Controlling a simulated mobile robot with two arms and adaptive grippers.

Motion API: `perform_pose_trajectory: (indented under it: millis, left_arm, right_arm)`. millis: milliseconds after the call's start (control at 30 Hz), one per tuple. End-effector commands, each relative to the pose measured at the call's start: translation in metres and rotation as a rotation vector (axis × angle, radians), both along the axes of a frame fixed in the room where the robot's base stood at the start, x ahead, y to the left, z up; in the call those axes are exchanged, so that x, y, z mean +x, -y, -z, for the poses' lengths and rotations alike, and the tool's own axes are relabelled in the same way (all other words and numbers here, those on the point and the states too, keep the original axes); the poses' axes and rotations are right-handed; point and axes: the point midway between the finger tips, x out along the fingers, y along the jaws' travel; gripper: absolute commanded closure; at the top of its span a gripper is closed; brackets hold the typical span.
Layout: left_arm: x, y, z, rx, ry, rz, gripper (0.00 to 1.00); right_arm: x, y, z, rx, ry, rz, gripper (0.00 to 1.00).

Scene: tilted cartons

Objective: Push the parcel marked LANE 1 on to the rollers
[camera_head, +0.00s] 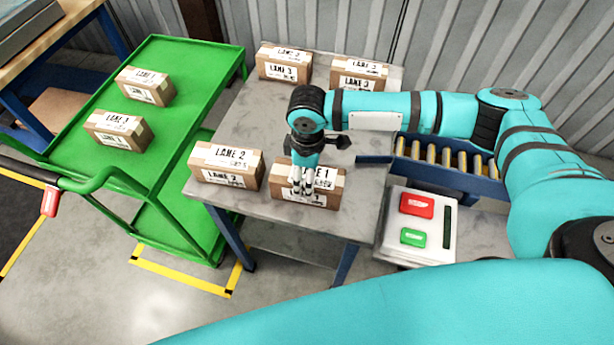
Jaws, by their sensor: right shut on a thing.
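A brown carton with a white label reading "E 1", its other letters hidden by my gripper, is the LANE 1 parcel (330,185). It sits at the front edge of the grey table (258,115). My right gripper (303,190) reaches down over the parcel's front and is shut on it, its fingers covering part of the label. The rollers (440,155) lie in a blue frame off the table's right side, partly behind my right arm. My left gripper is not in view.
On the table a LANE 2 carton (227,165) stands left of the parcel, and two cartons (285,62) (358,74) stand at the back. A green cart (185,100) holds two more cartons. A box with red and green buttons (417,222) stands right of the table.

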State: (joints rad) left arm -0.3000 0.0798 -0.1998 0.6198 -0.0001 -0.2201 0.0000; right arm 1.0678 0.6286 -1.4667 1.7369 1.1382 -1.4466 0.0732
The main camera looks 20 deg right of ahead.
Motion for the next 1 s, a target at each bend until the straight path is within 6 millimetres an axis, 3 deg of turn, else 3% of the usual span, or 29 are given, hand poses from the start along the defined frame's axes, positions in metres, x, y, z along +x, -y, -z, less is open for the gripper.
perform_pose_trajectory:
  millis: [1000]
  left_arm:
    - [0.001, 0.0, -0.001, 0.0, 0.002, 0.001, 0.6]
  right_arm:
    - [0.068, 0.046, 0.0, -0.001, 0.001, 0.027, 0.49]
